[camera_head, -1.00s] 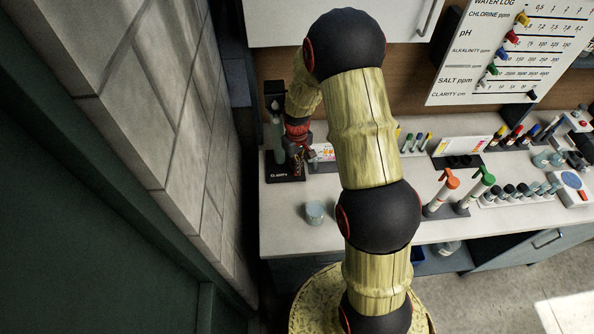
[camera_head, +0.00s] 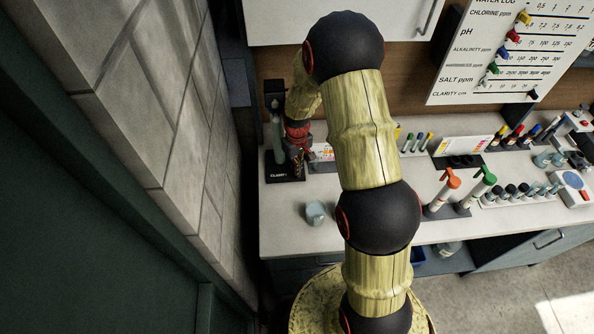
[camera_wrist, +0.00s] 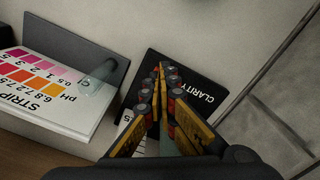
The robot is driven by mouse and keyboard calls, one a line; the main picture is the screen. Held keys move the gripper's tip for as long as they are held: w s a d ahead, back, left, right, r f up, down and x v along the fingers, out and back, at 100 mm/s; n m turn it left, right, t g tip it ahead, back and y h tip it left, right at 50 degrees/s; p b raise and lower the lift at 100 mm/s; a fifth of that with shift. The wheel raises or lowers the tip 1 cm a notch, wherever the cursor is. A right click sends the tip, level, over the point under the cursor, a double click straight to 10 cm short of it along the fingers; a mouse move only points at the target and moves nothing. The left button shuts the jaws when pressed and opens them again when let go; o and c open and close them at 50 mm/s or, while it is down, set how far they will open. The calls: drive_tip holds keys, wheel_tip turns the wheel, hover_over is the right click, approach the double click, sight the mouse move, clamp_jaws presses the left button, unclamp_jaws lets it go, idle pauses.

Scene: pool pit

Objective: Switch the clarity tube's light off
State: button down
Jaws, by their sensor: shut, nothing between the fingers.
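The clarity tube (camera_head: 277,135) is a pale, upright tube at the back left of the counter, on a black base (camera_head: 285,173) lettered "CLARITY". In the wrist view the base (camera_wrist: 203,75) lies under and just beyond my fingertips, with its lettering to their right. My gripper (camera_head: 298,172) is just right of the tube, pointing down at the base. In the wrist view my gripper (camera_wrist: 161,70) has its yellow fingers brought together, with nothing held. I cannot make out the light's switch or whether the light is lit; the fingers hide part of the base.
A strip colour card (camera_wrist: 50,85) stands beside the base, with a pale, see-through piece (camera_wrist: 95,80) near it. A small cup (camera_head: 315,212) sits near the counter's front. The tiled wall (camera_head: 190,120) is close on the left. Bottles and testers fill the right side.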

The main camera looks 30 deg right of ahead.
drive_tip(key=shift+f, duration=0.25)
drive_tip(key=shift+r, duration=0.1)
drive_tip(key=shift+r+p, duration=1.95)
drive_tip(key=shift+r, duration=1.5)
